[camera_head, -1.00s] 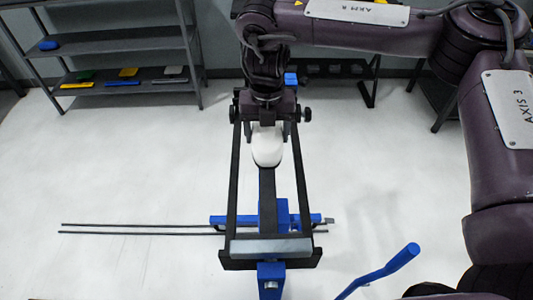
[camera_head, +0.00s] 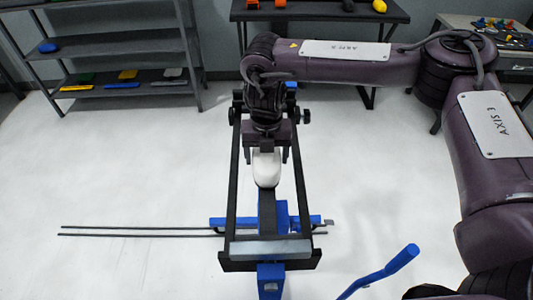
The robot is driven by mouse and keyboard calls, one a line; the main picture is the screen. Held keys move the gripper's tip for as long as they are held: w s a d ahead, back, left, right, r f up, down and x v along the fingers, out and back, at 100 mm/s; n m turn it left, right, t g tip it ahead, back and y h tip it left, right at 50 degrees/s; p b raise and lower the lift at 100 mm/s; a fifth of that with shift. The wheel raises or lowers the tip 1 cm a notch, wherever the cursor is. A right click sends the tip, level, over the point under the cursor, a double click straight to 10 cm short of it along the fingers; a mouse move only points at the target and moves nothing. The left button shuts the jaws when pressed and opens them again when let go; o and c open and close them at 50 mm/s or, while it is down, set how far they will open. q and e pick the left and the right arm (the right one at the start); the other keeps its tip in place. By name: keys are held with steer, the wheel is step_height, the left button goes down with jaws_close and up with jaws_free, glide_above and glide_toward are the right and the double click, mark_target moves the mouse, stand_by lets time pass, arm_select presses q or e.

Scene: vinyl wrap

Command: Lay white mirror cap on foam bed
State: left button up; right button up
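The white mirror cap (camera_head: 265,170) hangs beneath my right gripper (camera_head: 265,153), between its dark fingers. The gripper is shut on it, though the contact itself is partly hidden. The cap is over the middle of a black-framed stand, above its central bar. A pale grey block (camera_head: 270,249) lies across the front end of the frame. It may be the foam bed, but I cannot tell for sure. The cap is behind this block and apart from it. My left gripper is not in view.
The stand has long black side rails (camera_head: 302,190) and blue parts (camera_head: 290,222). A blue handle (camera_head: 385,272) rises at front right. Thin dark rods (camera_head: 130,229) extend left near the floor. A shelf (camera_head: 120,55) stands at back left and a dark table (camera_head: 320,13) at the back.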

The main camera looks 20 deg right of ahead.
steer(key=o, duration=0.3)
steer(key=shift+r, duration=0.4)
step_height(320, 180, up, 12)
steer(key=shift+f, duration=0.25)
